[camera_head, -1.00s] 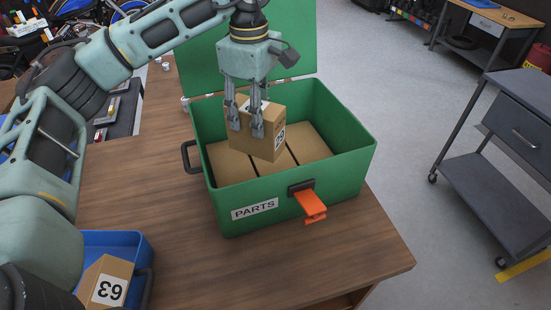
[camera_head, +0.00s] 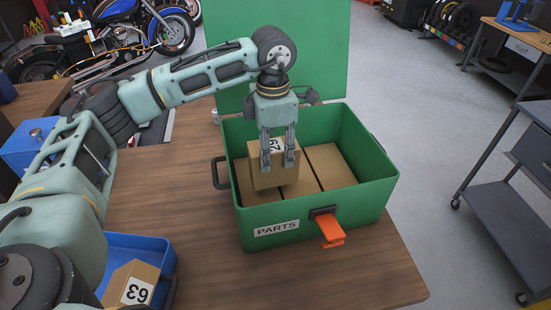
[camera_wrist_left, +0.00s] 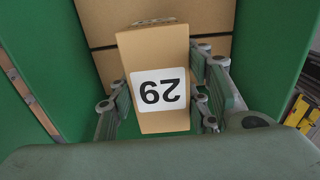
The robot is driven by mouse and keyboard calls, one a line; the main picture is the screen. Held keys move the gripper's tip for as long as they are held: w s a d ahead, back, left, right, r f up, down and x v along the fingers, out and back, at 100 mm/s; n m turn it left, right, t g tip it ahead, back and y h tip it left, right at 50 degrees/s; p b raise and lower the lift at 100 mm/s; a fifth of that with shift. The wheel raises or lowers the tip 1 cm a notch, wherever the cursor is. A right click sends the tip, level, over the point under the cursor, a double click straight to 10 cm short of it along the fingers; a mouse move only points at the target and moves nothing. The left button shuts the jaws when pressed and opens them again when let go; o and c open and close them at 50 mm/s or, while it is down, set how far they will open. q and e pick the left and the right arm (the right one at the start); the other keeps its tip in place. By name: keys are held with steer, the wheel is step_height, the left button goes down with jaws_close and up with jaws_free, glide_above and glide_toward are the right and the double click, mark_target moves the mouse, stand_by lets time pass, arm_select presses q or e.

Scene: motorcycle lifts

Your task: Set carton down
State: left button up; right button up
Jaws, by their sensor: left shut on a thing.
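My left gripper (camera_head: 278,158) is shut on a small brown carton (camera_head: 270,178) with a white label, partly hidden by the fingers. In the left wrist view the carton (camera_wrist_left: 155,55) shows the number 29 between the fingers (camera_wrist_left: 165,108). The carton is inside the open green PARTS box (camera_head: 310,222), toward its left side. I cannot tell whether it touches the brown cartons (camera_head: 328,164) lying on the box floor. The green lid (camera_head: 230,75) stands open at the back. My right gripper does not show.
The box stands on a wooden table (camera_head: 165,200) and has an orange latch (camera_head: 330,231) in front. A blue bin (camera_head: 150,245) at lower left holds a carton (camera_head: 131,285) labelled 63. A grey cart (camera_head: 500,180) stands on the right, across open floor.

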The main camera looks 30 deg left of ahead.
arm_select(q)
step_height(320, 180, down, 3)
steer(key=shift+f+p, duration=0.1)
steer(key=shift+p, duration=0.45)
steer(key=shift+f, duration=0.2)
steer(key=shift+f, duration=0.1)
steer(key=shift+f+b, duration=0.15)
steer(key=shift+b, duration=0.2)
steer(key=o, duration=1.3)
steer(key=shift+o, duration=0.2)
